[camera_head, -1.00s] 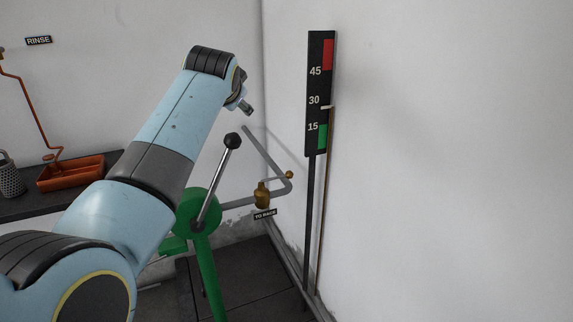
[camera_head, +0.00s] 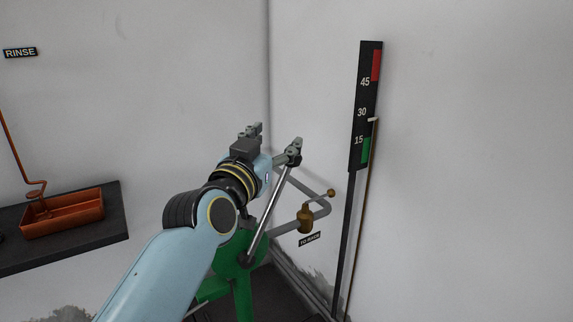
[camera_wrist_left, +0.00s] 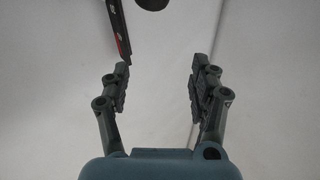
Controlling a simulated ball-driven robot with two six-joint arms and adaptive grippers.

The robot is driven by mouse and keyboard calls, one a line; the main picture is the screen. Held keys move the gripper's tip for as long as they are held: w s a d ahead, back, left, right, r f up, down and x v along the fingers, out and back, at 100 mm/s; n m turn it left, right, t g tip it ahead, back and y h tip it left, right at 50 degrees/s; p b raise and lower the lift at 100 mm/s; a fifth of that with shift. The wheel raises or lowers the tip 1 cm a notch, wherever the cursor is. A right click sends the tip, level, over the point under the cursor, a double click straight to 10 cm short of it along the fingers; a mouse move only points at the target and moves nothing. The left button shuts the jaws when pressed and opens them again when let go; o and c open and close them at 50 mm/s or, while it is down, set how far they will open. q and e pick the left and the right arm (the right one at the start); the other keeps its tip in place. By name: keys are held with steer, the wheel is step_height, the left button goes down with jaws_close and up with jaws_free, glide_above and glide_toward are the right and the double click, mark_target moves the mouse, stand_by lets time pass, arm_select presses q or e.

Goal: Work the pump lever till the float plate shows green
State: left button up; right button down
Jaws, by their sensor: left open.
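The green pump (camera_head: 232,290) stands in the corner. Its grey lever (camera_head: 265,215) leans up to the right and ends in a black knob (camera_head: 293,159). My left gripper (camera_head: 274,137) is open by the lever's top, one finger overlapping the knob in the picture. In the left wrist view the knob (camera_wrist_left: 152,4) shows cut off at the top edge, beyond the open fingers and in line with the gap; I see no grip on it. The float gauge plate (camera_head: 362,125) has red on top and green at the bottom. Its pale pointer (camera_head: 374,119) sits between 15 and 30, above the green. My right gripper is out of view.
A grey pipe (camera_head: 322,208) with a brass valve (camera_head: 305,220) runs just behind the lever. A dark shelf (camera_head: 105,232) with an orange tray (camera_head: 62,212) is at the left. White walls close in the corner behind and right of the pump.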

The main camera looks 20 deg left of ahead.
mark_target(290, 165)
arm_select(q)
step_height(290, 165, down, 6)
steer(key=s+g, duration=0.1)
steer(key=s, duration=0.2)
steer(key=w, duration=0.6)
steer(key=w+d+p, duration=0.1)
steer(key=w, duration=0.2)
steer(key=shift+w, duration=0.4)
steer(key=shift+w+a, duration=0.1)
steer(key=shift+w, duration=0.55)
steer(key=shift+c, duration=0.8)
steer(key=c, duration=0.9)
jaws_close()
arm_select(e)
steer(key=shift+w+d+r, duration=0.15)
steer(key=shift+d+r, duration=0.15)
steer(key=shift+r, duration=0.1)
